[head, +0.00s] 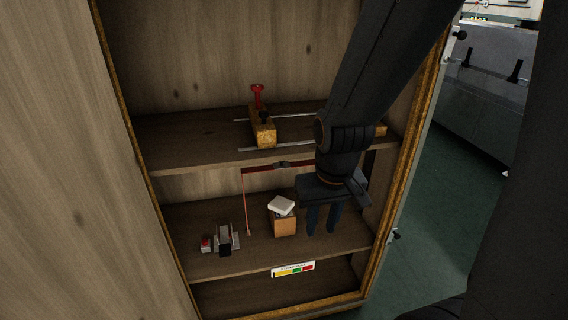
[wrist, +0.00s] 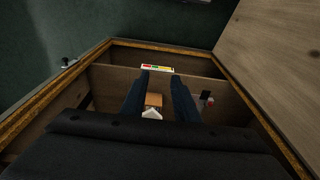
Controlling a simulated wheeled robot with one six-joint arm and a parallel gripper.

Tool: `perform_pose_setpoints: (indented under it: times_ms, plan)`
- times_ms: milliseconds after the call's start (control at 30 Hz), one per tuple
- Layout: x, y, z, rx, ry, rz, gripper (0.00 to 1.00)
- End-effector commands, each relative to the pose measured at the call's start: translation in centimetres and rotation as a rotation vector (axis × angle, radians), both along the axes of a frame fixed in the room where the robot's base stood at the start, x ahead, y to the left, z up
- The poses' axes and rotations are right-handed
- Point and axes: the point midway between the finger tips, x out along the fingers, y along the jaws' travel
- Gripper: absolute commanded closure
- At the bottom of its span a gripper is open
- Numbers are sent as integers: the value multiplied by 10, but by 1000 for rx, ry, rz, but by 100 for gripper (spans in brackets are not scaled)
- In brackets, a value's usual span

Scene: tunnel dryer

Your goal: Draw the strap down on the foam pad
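A white pad (head: 281,205), which looks like the foam pad, lies slightly tilted on a brown block (head: 285,225) on the lower shelf. Both show in the wrist view, the pad (wrist: 151,114) against the block (wrist: 154,100). A dark red strip (head: 262,168), perhaps the strap, runs below the upper shelf; its right part is hidden behind my arm. A thin orange cord (head: 246,205) hangs from its left end. My gripper (head: 320,232) points down just right of the block. Its fingers are apart, with nothing visible held between them.
A small metal device (head: 227,239) and a red-and-white item (head: 206,244) stand on the lower shelf's left. A coloured label (head: 293,269) marks the front edge. Cabinet walls enclose both sides.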

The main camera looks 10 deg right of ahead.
Motion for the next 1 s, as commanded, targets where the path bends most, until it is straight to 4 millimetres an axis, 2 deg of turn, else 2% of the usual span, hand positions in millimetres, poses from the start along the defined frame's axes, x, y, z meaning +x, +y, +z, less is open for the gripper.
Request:
perform_pose_setpoints:
  times_ms: [33, 133, 167, 300, 500, 700, 833, 1000]
  plan:
    - [20, 0, -15, 1, -58, 0, 81]
    - [64, 1, -32, 0, -210, -1, 98]
    - [77, 1, -36, 0, -256, -1, 100]
    - [132, 2, -48, 0, -471, -2, 100]
    - [196, 4, -50, -1, -780, -3, 100]
    - [233, 5, -38, -1, -1053, -3, 100]
    - [242, 5, -29, -1, -1166, -4, 100]
    - [247, 5, -23, -1, -1224, -3, 100]
